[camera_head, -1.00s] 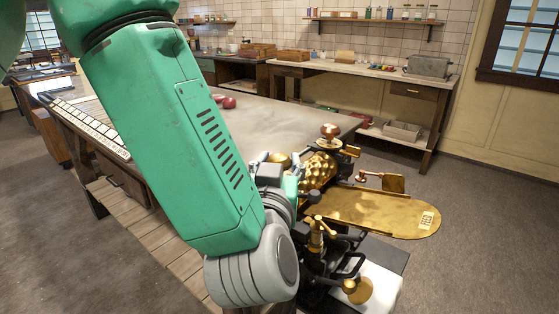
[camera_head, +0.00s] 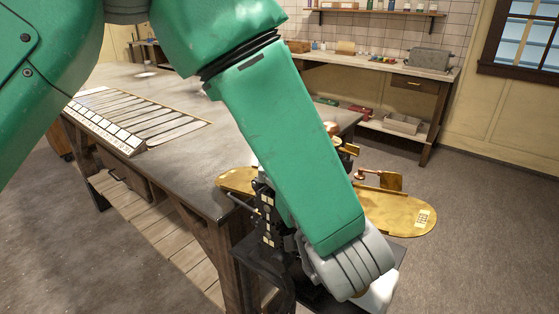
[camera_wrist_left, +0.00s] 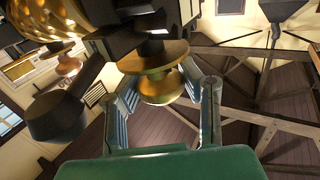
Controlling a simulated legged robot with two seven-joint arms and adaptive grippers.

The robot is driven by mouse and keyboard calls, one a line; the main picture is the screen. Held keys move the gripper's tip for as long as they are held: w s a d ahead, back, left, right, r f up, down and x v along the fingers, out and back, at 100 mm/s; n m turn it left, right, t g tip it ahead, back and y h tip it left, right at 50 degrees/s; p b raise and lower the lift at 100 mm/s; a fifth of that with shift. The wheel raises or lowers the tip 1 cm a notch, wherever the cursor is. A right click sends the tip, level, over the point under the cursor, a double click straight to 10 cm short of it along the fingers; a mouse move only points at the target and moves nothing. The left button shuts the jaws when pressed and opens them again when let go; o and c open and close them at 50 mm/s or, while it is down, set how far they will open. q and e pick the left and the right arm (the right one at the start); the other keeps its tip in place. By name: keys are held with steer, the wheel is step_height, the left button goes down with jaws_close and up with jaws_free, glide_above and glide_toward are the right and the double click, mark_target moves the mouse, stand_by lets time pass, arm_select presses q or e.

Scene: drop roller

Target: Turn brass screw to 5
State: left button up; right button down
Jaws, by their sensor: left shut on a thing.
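The brass screw (camera_wrist_left: 162,88) shows in the left wrist view as a round, stepped brass knob under a dark part of the machine. My left gripper (camera_wrist_left: 150,72) has a finger on each side of it and is shut on it. The machine's brass tray (camera_head: 402,216) sticks out to the right of the arm. No numbers or scale marks on the screw are readable. My right gripper is in neither view.
The grey worktable (camera_head: 185,115) stands behind and left, with a slotted tray (camera_head: 150,118) on it. Another brass plate (camera_head: 233,180) shows left of my arm. A side bench (camera_head: 400,70) stands along the back wall. Open floor lies to the right.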

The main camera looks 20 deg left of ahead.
arm_select(q)
steer(key=shift+f, duration=0.25)
steer(key=o, duration=1.2)
steer(key=shift+d+r, duration=0.1)
step_height(320, 180, up, 10)
steer(key=shift+w+d+f, duration=0.1)
steer(key=shift+w, duration=0.05)
